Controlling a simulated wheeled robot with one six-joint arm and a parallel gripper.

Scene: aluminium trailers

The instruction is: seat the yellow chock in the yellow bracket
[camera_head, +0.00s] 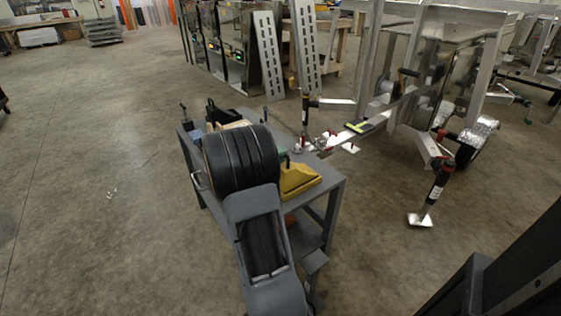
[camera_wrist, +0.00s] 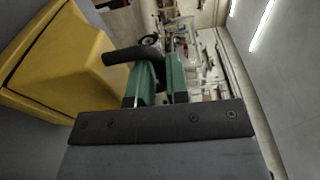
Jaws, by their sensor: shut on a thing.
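The yellow chock (camera_head: 299,180) is at the right part of the grey cart's top, just beyond my arm. In the wrist view the yellow chock (camera_wrist: 60,62) fills the left side, with a dark curved handle (camera_wrist: 122,56) running from it to my gripper (camera_wrist: 160,72). The green fingers are shut on that handle. I cannot tell whether the chock rests on the cart or hangs just above it. A small yellow-green piece (camera_head: 358,127), which may be the yellow bracket, sits on the trailer's tongue. My arm hides most of my gripper in the head view.
The grey cart (camera_head: 332,184) stands beneath my arm, with small dark items at its back left. The aluminium trailer (camera_head: 395,108), with its tongue and jack (camera_head: 433,192), stands close to the right. Perforated ramps (camera_head: 268,55) stand behind.

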